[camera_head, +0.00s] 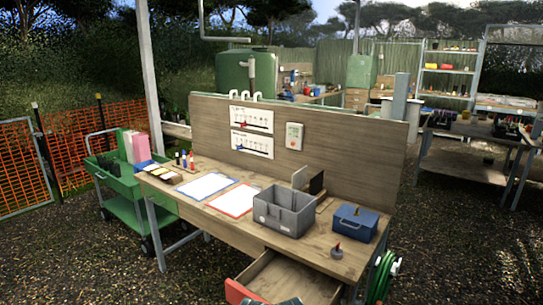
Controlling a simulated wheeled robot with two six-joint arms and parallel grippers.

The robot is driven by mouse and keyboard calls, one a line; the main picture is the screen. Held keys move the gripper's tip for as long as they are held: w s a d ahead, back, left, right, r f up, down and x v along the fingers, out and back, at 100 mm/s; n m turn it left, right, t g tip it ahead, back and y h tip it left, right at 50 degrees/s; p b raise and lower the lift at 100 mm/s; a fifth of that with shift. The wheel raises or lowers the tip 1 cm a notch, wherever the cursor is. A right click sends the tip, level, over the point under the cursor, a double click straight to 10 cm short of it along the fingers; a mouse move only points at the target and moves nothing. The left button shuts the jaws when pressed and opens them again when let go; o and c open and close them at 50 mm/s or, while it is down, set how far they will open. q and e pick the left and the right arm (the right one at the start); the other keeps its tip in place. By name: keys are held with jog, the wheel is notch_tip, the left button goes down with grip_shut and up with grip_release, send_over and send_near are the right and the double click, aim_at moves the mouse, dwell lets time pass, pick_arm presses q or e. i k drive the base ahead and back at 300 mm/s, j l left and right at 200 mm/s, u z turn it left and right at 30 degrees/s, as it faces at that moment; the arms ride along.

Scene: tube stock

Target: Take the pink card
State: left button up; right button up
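Whether either is a single card is too small to tell. No other pink card shows on the table. An open drawer (287,275) juts from the front of the wooden table and its visible floor looks bare; its red front (241,292) is cut by the bottom edge. A small dark shape (286,301) shows at that edge, and I cannot tell what it is. Neither gripper can be made out.
On the wooden table (185,188) are a white sheet (206,186), a red-edged clipboard (236,199), a grey bin (284,210) and a blue box (354,223). A wooden panel (345,150) rises behind. The green cart (122,190) stands at the table's left end. Gravel at the right is clear.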

aim_at(171, 175)
jog(key=i+l+u, duration=0.15)
jog(key=i, duration=0.35)
jog(key=i+l+u, duration=0.15)
jog(key=i, duration=0.3)
jog(key=i+j, duration=0.25)
jog(key=i+j+z, duration=0.1)
jog(key=i+j, duration=0.15)
jog(key=j, duration=0.2)
jog(key=i+j, duration=0.25)
jog(key=j, duration=0.15)
jog(key=i+j+z, duration=0.1)
jog(key=i+j, duration=0.15)
jog(key=j, duration=0.1)
